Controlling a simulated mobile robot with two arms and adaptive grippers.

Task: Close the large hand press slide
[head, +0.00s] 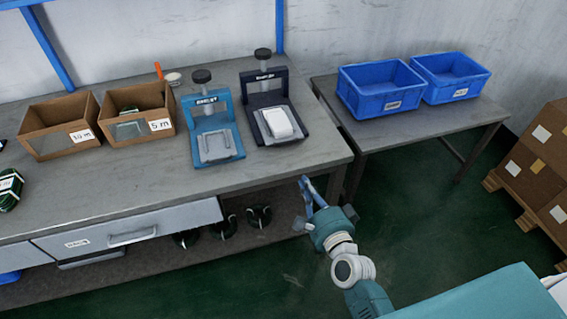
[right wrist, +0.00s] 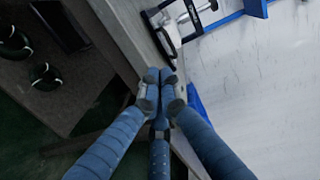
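Two hand presses stand on the workbench in the head view: a light blue one (head: 225,112) and a dark navy one (head: 250,86) to its right. The light blue press has a bare grey plate (head: 215,146) out in front of its column. The navy press has a white block (head: 279,122) on its slide, which sticks out toward the bench front. I cannot read which press is the large one. My right gripper (head: 306,188) is beyond the bench's front right corner, apart from both presses. In the right wrist view its fingertips (right wrist: 160,76) meet with nothing visible between them. My left gripper is not in view.
Cardboard bins (head: 62,122) stand left on the workbench (head: 110,190), above a drawer (head: 130,233). A side table (head: 405,128) holds two blue crates (head: 380,89). Stacked boxes (head: 537,160) stand far right. The bench front before the presses is clear.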

